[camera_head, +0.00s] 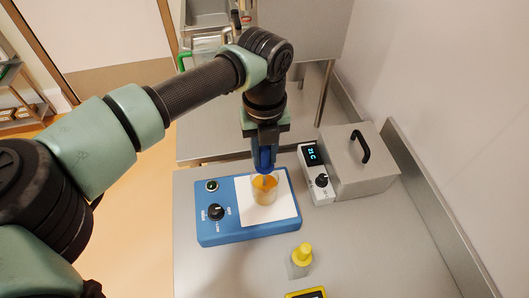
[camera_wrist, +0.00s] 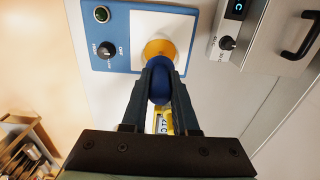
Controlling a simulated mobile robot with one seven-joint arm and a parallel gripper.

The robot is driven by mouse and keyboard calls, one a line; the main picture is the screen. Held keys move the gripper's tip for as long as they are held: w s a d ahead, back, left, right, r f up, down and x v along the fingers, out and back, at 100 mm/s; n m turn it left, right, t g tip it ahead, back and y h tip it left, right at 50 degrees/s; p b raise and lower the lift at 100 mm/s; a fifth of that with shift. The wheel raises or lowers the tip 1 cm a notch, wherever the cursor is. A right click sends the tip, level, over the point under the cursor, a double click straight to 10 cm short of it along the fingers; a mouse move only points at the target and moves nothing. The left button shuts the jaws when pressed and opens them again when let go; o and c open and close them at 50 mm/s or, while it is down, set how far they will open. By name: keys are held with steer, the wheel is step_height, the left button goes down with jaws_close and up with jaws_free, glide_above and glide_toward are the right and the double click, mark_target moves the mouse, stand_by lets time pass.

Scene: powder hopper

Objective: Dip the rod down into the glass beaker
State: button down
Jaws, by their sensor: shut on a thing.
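The glass beaker (camera_head: 264,195) holds orange liquid and stands on the white top of a blue stirrer plate. It also shows in the wrist view (camera_wrist: 160,47), just past my fingertips. My gripper (camera_head: 264,160) points down over the beaker. In the wrist view my gripper (camera_wrist: 160,85) is shut on a rounded blue piece, which appears to be the handle of the rod (camera_wrist: 160,66). The rod's thin lower part is hidden or too small to make out. I cannot tell whether its tip is inside the beaker.
The blue stirrer plate (camera_head: 250,229) has a knob and a green-lit button. A steel box with a black handle (camera_head: 362,168) and a display unit (camera_head: 317,175) stand to its right. A yellow-capped bottle (camera_head: 301,257) stands in front.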

step_height(320, 180, up, 8)
steer(key=p, duration=0.4)
steer(key=shift+r, duration=0.25)
steer(key=shift+f, duration=0.15)
